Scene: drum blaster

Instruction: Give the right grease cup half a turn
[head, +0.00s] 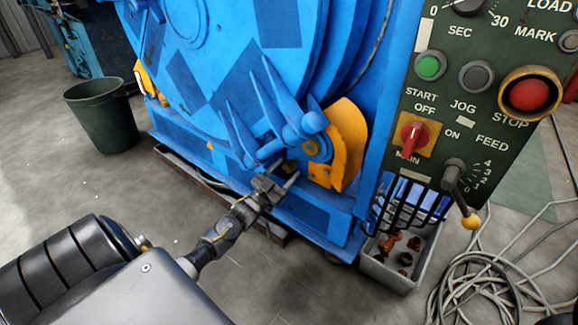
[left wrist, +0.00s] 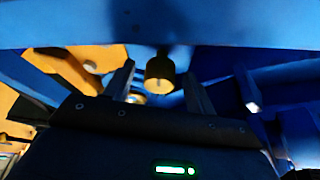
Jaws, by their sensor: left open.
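A small brass cylinder that looks like a grease cup (left wrist: 159,73) hangs from a dark stem under a blue beam in the left wrist view. It lies between the two fingers of my left gripper (left wrist: 159,80), with a gap on each side. In the head view my left gripper (head: 279,174) is open at the lower front of the blue drum machine (head: 225,60), below its pointed blue arms. I cannot make out the cup in the head view. My right gripper is not in view.
An orange guard (head: 346,145) stands right of my left gripper. A green control panel (head: 455,100) with knobs and a yellow-balled lever (head: 470,221) is further right. A grey bin (head: 392,275) with rusty parts and coiled cable (head: 485,285) are on the floor. A green bucket (head: 103,115) stands left.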

